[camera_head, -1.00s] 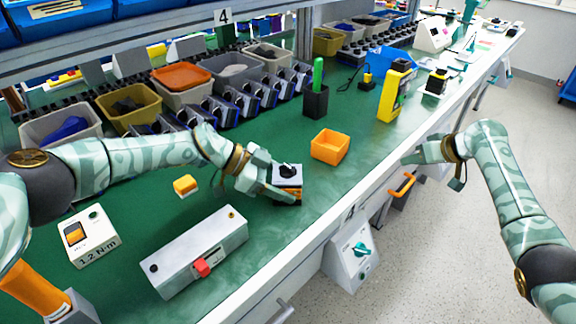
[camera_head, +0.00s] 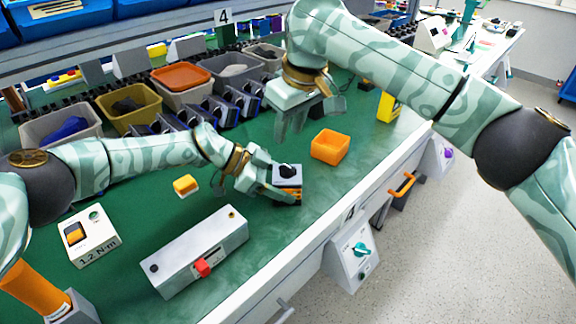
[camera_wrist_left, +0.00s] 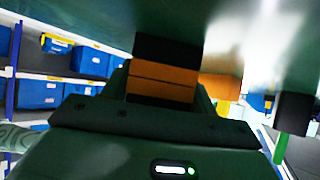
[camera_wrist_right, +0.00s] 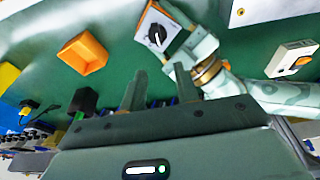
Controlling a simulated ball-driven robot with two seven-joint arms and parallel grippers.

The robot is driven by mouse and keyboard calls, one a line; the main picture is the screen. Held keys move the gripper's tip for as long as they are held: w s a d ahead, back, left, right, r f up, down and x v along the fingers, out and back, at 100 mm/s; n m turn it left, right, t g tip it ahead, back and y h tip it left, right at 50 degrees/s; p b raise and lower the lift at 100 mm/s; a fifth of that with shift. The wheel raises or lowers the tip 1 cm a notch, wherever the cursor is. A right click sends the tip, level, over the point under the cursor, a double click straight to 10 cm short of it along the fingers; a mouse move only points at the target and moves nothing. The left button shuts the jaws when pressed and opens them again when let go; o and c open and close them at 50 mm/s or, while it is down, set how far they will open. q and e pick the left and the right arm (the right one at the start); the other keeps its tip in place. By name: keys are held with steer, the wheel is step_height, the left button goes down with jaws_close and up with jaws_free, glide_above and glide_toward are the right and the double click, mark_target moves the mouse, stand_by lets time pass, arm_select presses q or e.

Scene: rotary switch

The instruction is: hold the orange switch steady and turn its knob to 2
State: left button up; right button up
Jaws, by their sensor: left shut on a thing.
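The orange switch (camera_head: 293,194) sits on the green bench, with a pale top face and a black knob (camera_head: 287,170). My left gripper (camera_head: 276,186) is shut on the switch's body from the left. The left wrist view shows the switch's orange and black side (camera_wrist_left: 162,82) close up. My right gripper (camera_head: 290,130) is open and empty, above and behind the switch, fingers pointing down. In the right wrist view, the knob (camera_wrist_right: 158,35) lies beyond and apart from the open fingers (camera_wrist_right: 160,84). Its dial marks are too small to read.
An orange bin (camera_head: 330,146) stands right of the switch. Several bins line the back. Bench between switch and front edge is clear.

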mark_target(289, 166)
step_height(289, 166, down, 9)
steer(key=shift+r, duration=0.15)
stand_by(0.4)
jaws_close()
